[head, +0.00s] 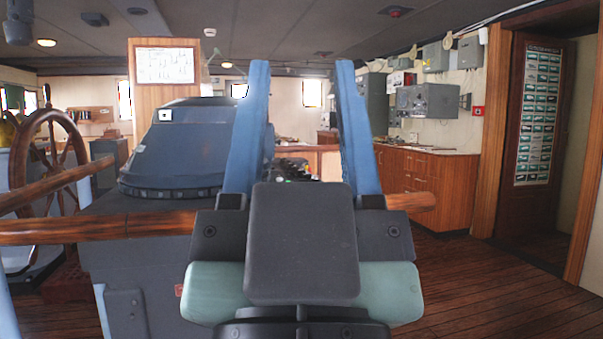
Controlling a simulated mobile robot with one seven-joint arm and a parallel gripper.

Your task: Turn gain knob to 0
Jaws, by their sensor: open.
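My gripper (302,70) fills the middle of the head view, with its two blue fingers apart and nothing between them. A blue-grey console (175,152) with a dark hooded top stands behind and to the left of the fingers. Small dark controls (293,168) show between the fingers, too small to tell apart. I cannot make out which of them, if any, is the gain knob, or what its setting is. My gripper hides part of the console's right side.
A wooden rail (120,228) runs across in front of the console and passes behind my gripper. A wooden ship's wheel (50,160) stands at the left. A wooden cabinet (425,185) lines the right wall. The plank floor (490,285) at the right is clear.

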